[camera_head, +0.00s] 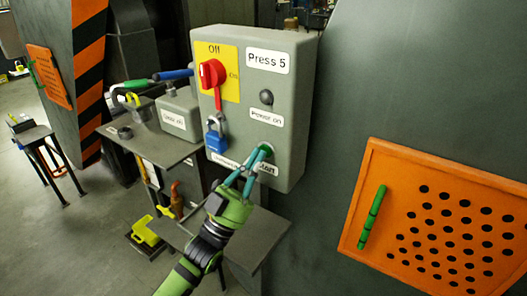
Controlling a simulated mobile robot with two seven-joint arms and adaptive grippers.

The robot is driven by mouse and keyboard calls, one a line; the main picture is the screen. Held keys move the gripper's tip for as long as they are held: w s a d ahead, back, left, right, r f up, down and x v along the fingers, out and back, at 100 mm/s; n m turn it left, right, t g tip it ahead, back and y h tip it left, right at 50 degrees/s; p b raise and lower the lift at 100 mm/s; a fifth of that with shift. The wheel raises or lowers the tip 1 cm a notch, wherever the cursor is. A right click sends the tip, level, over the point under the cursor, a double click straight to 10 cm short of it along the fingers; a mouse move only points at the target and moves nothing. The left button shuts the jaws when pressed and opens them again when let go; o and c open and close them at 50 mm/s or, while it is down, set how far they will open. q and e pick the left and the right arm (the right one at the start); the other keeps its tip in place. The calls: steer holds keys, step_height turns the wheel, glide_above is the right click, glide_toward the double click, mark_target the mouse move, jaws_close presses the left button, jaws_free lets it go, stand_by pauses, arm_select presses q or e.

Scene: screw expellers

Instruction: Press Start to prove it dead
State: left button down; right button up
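The grey control box (290,100), labelled "Press 5", stands in the middle of the head view. On its lower front is a green button (265,149) beside a partly covered label (266,168) that reads "Start". My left gripper (262,154) reaches up to this button. Its teal fingers converge at the tips, which overlap the button in the picture; I cannot tell whether they touch it. A red rotary switch (212,73) sits on a yellow plate marked "Off" and "On". A blue padlock (216,138) hangs below it. The "Power on" lamp (266,97) looks dark. My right gripper is not visible.
A grey side table (150,143) with a grey box (180,115) and tools stands left of the control box. An orange perforated panel (400,166) with a green handle (372,217) is at right. A yellow object (145,231) lies low on the left. Floor at lower left is clear.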

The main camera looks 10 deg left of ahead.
arm_select(q)
steer(key=shift+w, duration=0.1)
stand_by(0.3)
steer(key=shift+s+a, duration=0.15)
steer(key=shift+s, duration=0.4)
steer(key=s, duration=0.2)
steer(key=s+a+p, duration=0.2)
steer(key=s, duration=0.1)
steer(key=shift+s, duration=0.3)
stand_by(0.5)
